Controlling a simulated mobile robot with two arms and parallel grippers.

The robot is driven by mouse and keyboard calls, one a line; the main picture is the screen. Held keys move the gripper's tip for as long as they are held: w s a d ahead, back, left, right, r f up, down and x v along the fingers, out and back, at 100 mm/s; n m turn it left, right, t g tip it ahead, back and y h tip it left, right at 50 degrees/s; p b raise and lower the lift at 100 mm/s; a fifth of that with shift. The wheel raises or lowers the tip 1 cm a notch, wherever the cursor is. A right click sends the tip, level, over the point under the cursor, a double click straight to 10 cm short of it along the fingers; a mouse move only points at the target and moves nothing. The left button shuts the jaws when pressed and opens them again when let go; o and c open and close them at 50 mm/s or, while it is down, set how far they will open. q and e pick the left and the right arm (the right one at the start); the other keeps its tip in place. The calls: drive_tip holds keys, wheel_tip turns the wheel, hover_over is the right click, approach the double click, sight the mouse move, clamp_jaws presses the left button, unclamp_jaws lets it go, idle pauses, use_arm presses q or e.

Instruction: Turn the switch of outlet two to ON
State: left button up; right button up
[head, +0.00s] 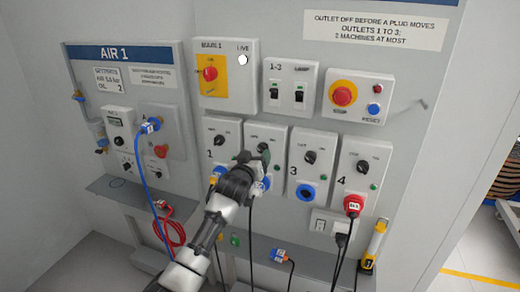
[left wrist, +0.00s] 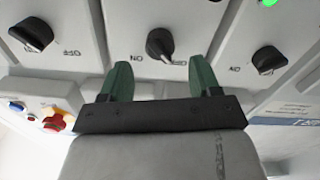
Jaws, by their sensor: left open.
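The outlet two panel (head: 271,134) is second in the row of outlets in the head view, partly hidden by my left arm. Its black switch knob (head: 262,147) shows just above my left gripper (head: 254,158). In the left wrist view, which is upside down, the knob (left wrist: 160,44) is at top centre, between the lines of the two green fingers and a little beyond their tips. Its pointer leans toward the OFF label. My left gripper (left wrist: 160,72) is open, with nothing held; contact with the knob cannot be told. My right gripper is not in view.
Neighbouring knobs of outlet one (head: 220,140) and outlet three (head: 310,157) flank the spot. A red plug (head: 353,204) sits in outlet four. The main switch (head: 210,73) and red stop button (head: 342,95) are above. Cables hang below, and a loose blue plug (head: 279,255) lies on the shelf.

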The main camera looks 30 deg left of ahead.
sight(260, 151)
use_arm(q)
drive_tip(key=shift+x, duration=1.95)
drive_tip(key=c, duration=0.9)
